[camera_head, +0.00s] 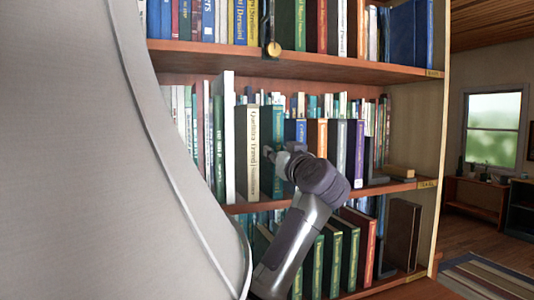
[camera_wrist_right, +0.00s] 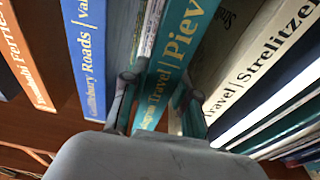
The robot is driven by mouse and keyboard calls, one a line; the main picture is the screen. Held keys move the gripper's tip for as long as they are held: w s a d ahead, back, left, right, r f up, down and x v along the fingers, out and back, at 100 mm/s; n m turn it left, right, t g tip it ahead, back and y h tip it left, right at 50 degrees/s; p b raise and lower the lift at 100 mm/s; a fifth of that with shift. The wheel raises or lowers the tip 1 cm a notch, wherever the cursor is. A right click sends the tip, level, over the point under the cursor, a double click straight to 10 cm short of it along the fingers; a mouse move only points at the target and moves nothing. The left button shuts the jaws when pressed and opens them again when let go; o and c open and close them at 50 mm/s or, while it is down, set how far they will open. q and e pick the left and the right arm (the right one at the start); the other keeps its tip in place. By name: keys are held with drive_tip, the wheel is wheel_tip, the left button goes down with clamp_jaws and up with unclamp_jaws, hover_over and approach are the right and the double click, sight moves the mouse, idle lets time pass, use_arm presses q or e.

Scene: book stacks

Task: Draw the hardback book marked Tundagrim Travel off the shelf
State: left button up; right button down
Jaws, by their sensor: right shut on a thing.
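A teal hardback (camera_wrist_right: 185,40) stands upright in the row, and its spine lettering reads "...Travel" and "Piev...". The start of its title is partly covered by my gripper, so I cannot read the full name. In the head view the teal book (camera_head: 278,128) stands between a cream book and a blue one on the middle shelf. My right gripper (camera_wrist_right: 158,90) is shut on the teal book, one finger on each side of its spine. In the head view the right gripper (camera_head: 274,156) is at the lower spine, with the wrist hiding part of the neighbours. My left gripper is not in view.
A cream book (camera_wrist_right: 265,60) marked "Travel Strelitz..." is close on one side, a blue book (camera_wrist_right: 88,50) on the other. An orange book (camera_head: 317,134) stands farther right. The shelf board above (camera_head: 300,66) is an edge over the row. Open floor lies at the right.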

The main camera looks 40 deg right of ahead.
drive_tip(key=shift+r, duration=0.3)
drive_tip(key=shift+r+p, duration=0.3)
drive_tip(key=shift+s+a+f+b, duration=0.1)
drive_tip(key=shift+s+a+b, duration=0.15)
drive_tip(key=shift+s, duration=0.45)
drive_tip(key=r+b+v, duration=0.1)
drive_tip(key=r+v, duration=0.1)
drive_tip(key=v, duration=1.5)
drive_tip(key=shift+s+r+b, duration=0.3)
drive_tip(key=shift+s+r, duration=0.1)
drive_tip(key=shift+s, duration=0.05)
